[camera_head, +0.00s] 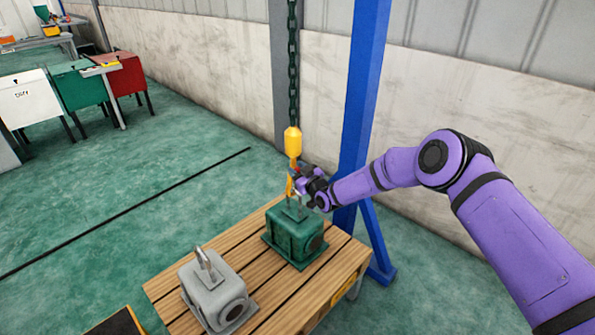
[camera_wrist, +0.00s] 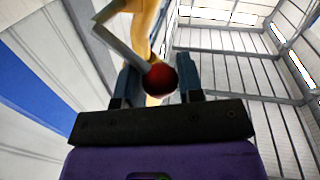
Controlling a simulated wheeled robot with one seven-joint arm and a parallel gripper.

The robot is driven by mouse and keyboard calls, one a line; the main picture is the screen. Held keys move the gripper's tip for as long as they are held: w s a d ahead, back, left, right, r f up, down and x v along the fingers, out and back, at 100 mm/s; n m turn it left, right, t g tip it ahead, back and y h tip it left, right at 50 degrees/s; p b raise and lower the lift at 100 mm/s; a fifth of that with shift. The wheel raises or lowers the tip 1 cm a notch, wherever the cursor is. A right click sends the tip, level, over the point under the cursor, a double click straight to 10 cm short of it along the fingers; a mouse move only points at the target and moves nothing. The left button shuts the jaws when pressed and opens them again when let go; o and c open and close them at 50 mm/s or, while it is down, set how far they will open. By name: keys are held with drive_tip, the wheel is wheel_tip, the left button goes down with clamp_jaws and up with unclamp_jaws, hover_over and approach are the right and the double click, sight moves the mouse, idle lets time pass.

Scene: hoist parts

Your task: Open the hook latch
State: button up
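The yellow hoist hook (camera_head: 292,143) hangs from a dark chain above the green part (camera_head: 292,236) on the wooden table. In the wrist view the yellow hook body (camera_wrist: 147,30) rises behind a grey latch lever (camera_wrist: 120,38) that ends in a red ball (camera_wrist: 160,79). My gripper (camera_head: 298,178) is at the lower part of the hook, on its right side. In the wrist view my gripper (camera_wrist: 159,85) has its two fingers apart, with the red ball between them. Firm contact on the ball is not visible. The hook's tip is partly hidden by my gripper.
A grey part with a metal loop (camera_head: 213,290) stands on the wooden table (camera_head: 245,256), left of the green part. A blue post (camera_head: 363,100) stands close behind my arm. White, green and red cabinets (camera_head: 80,96) stand far left, with open floor between.

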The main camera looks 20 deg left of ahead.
clamp_jaws()
drive_tip(key=shift+s+f, duration=0.1)
wheel_tip(320, 180, down, 9)
drive_tip(key=n+g+y, duration=0.2)
drive_tip(key=n+y, duration=0.1)
drive_tip(key=n, duration=1.7)
drive_tip(key=shift+y, duration=0.3)
drive_tip(key=shift+f+n, duration=0.1)
drive_tip(key=shift+n, duration=0.2)
